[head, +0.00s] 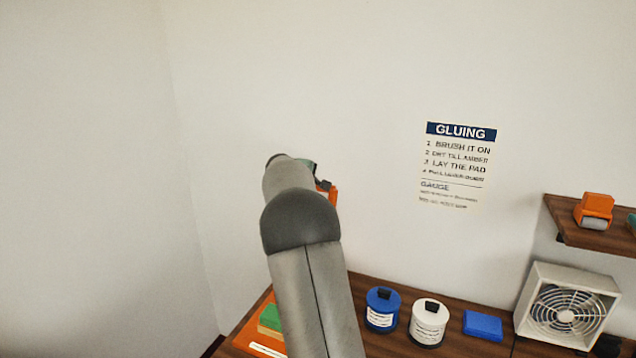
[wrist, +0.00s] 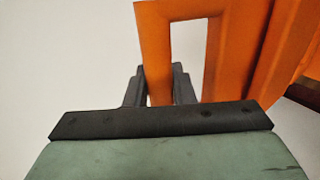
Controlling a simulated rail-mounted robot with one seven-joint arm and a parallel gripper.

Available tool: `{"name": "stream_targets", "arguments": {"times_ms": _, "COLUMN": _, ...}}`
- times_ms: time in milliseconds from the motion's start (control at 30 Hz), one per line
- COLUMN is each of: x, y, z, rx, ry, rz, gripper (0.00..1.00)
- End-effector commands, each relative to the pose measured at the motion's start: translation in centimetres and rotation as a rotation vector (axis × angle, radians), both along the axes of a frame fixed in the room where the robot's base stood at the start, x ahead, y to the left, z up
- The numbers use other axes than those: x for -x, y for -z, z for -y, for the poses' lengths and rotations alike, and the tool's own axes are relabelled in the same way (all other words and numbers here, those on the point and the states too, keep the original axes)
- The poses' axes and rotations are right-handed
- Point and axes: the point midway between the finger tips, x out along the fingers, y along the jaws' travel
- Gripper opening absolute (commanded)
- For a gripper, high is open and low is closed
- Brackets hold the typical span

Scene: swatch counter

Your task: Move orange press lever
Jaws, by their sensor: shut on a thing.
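The orange press lever (wrist: 153,40) fills the upper middle of the wrist view as a flat orange frame with a rectangular opening. My gripper (wrist: 159,84) has its dark fingers on either side of the frame's left bar and is shut on it. In the head view my arm covers most of the spot. Only a small orange part (head: 331,194) shows past it, beside my gripper (head: 323,184). The rest of the press is hidden behind my arm in that view.
A green block (head: 271,317) lies left of my arm on the wooden counter. A blue-lidded jar (head: 382,311), a white jar (head: 428,322), a blue pad (head: 482,325) and a fan (head: 567,307) stand to the right. An orange tool (head: 594,209) sits on the shelf (head: 590,236).

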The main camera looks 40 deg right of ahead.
Motion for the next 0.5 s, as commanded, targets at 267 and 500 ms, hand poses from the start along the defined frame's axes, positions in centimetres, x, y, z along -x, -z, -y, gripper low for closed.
{"name": "stream_targets", "arguments": {"times_ms": 267, "x": -0.47, "y": 0.15, "z": -0.17, "rx": -0.014, "ry": -0.008, "rz": -0.009, "gripper": 0.00}}
{"name": "stream_targets", "arguments": {"times_ms": 500, "x": -0.44, "y": 0.18, "z": -0.18, "rx": -0.014, "ry": -0.007, "rz": -0.010, "gripper": 0.28}}
